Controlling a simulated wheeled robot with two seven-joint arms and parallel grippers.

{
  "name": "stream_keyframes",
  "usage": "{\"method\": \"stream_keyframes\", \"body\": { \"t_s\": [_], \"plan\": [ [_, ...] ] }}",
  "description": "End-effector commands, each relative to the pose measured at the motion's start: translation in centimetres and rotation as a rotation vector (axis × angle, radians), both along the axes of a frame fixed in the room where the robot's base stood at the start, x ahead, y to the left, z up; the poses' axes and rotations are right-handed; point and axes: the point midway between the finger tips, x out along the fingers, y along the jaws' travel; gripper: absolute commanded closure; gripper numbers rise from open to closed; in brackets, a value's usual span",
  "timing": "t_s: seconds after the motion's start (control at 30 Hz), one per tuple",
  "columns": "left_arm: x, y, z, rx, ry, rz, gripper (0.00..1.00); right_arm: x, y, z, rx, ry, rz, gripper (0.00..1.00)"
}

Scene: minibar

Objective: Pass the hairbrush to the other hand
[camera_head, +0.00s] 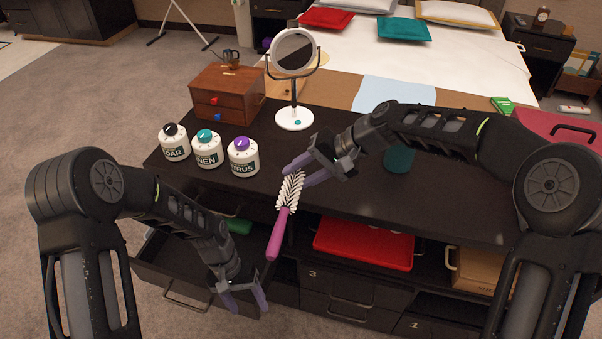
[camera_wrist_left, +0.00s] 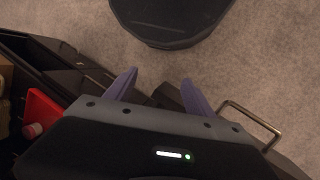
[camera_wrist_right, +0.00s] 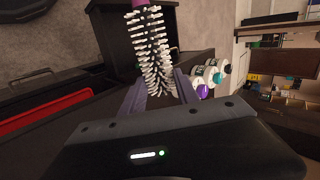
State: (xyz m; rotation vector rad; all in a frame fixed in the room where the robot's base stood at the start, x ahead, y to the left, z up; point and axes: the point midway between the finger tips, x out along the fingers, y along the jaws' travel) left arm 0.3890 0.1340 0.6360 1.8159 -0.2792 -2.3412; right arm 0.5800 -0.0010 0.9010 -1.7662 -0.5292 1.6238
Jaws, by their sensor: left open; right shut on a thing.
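The hairbrush (camera_head: 283,218) has a magenta handle and white bristles. My right gripper (camera_head: 299,172) is shut on its bristle head, and the brush hangs tilted over the front edge of the dark cabinet top, handle pointing down. The bristle head also shows between the fingers in the right wrist view (camera_wrist_right: 152,50). My left gripper (camera_head: 246,299) is open and empty, below and left of the handle, in front of the cabinet by an open drawer. In the left wrist view, its fingers (camera_wrist_left: 158,92) are spread with nothing between them.
Several labelled jars (camera_head: 243,157), a small wooden drawer box (camera_head: 228,94) and a round mirror (camera_head: 293,50) stand on the cabinet top (camera_head: 440,185). An open drawer (camera_head: 180,262) sticks out at the front left. A red tray (camera_head: 363,246) lies on the shelf below.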

Motion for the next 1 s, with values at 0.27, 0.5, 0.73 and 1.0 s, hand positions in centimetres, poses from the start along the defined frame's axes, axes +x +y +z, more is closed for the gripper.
{"method": "stream_keyframes", "body": {
  "t_s": [0.27,0.5,0.73,1.0],
  "plan": [
    [-8.7,-5.0,-6.1,-0.091,-0.154,0.144,0.37,0.0,0.0,0.0,0.000,0.000,0.000,1.00],
    [-11.0,-6.1,-6.2,-0.100,-0.246,0.208,0.37,0.0,0.0,0.0,0.000,0.000,0.000,1.00],
    [-11.0,-6.1,-6.2,-0.099,-0.257,0.214,0.37,0.0,0.0,0.0,0.000,0.000,0.000,1.00],
    [-10.9,-6.1,-6.2,-0.099,-0.257,0.214,0.37,0.0,0.0,0.0,0.000,0.000,0.000,1.00]
  ]
}}
